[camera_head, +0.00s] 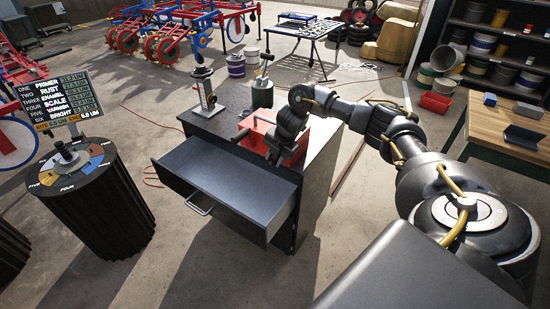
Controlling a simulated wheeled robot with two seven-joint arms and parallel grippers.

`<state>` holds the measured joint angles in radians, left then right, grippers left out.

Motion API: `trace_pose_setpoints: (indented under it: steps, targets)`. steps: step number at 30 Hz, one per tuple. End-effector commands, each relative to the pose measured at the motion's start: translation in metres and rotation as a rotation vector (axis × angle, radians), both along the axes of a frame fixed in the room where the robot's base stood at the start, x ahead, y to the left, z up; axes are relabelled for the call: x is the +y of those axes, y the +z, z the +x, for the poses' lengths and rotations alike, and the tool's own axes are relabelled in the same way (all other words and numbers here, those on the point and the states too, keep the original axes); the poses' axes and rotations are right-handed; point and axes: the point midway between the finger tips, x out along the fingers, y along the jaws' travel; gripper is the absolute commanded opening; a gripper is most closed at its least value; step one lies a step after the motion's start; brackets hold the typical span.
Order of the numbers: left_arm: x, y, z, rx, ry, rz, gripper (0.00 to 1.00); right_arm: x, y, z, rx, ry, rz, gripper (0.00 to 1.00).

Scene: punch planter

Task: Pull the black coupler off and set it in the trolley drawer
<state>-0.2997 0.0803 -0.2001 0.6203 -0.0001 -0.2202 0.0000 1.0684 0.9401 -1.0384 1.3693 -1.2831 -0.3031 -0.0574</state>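The trolley (318,155) stands in the middle with its grey drawer (235,187) pulled out; the drawer's floor looks bare. A red block-like thing (254,135) sits on the trolley top, partly hidden by my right gripper. My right gripper (277,158) points down in front of the red thing, above the drawer's back right end. Its fingers are dark and small, so I cannot tell whether they are open or hold anything. I cannot make out the black coupler for certain; it may be hidden at the gripper. My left gripper is not in view.
A black ribbed drum (95,215) with a coloured dial and a sign (60,100) is at left. A wooden bench (485,140) is at right. Floor in front is clear.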

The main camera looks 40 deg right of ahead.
Motion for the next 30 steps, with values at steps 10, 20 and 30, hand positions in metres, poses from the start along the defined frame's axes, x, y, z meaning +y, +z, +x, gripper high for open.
trace_pose_setpoints:
  steps: [10,20,30]
  targets:
    - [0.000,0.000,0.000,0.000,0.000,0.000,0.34,0.000,0.000,0.000,0.001,0.000,0.000,0.00]
    - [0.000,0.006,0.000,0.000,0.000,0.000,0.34,0.007,0.000,-0.002,0.003,0.002,-0.001,0.00]
    - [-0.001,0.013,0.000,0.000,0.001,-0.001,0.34,0.017,-0.001,-0.005,0.002,0.003,0.001,0.00]
